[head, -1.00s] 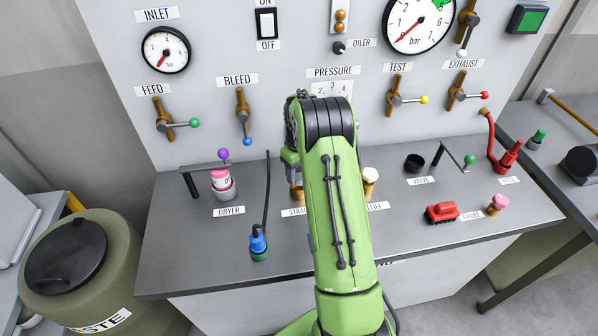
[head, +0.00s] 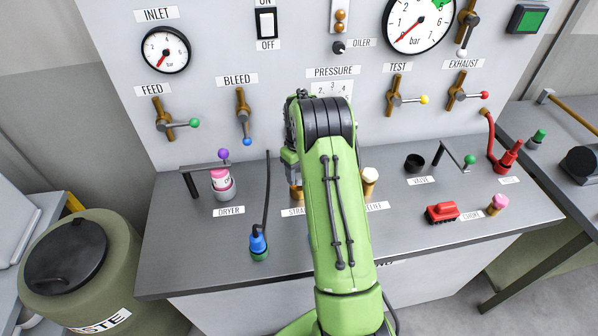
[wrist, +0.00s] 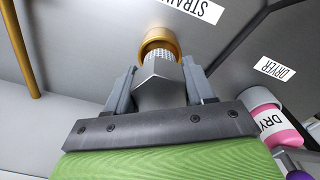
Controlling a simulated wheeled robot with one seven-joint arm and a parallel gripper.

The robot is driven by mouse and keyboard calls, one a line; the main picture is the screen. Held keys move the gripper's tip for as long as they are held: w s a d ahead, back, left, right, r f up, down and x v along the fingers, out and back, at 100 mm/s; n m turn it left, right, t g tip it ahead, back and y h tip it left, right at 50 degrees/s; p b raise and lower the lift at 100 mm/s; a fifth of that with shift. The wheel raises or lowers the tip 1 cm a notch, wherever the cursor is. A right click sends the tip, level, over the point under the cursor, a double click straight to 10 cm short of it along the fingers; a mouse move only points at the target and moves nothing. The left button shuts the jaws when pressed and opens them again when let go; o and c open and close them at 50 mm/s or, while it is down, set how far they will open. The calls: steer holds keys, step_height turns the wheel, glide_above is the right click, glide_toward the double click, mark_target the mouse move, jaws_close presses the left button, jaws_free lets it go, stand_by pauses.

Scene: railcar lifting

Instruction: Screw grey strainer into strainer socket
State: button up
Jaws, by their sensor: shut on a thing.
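In the wrist view my gripper (wrist: 158,88) is shut on the grey strainer (wrist: 158,90), with one finger on each side of its wide grey body. The strainer's mesh end (wrist: 160,58) points at the brass strainer socket (wrist: 158,36) and overlaps its rim. I cannot tell how deep it sits or whether the threads are engaged. In the head view a small brass part of the socket (head: 296,194) shows beside my arm, behind the STRAINER label. My green arm hides the strainer and most of my gripper there.
The pink dryer cartridge (head: 221,181) stands in its holder left of the socket and also shows in the wrist view (wrist: 272,122). A blue-green oil can (head: 258,246) with a long spout stands in front. A white-topped relief part (head: 370,178) is close right of my arm.

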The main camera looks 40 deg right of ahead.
steer(key=shift+f+b, duration=0.8)
steer(key=shift+f, duration=0.45)
steer(key=o, duration=1.3)
step_height(320, 180, up, 16)
steer(key=shift+f+p, duration=0.1)
steer(key=shift+p, duration=0.6)
steer(key=shift+c, duration=0.3)
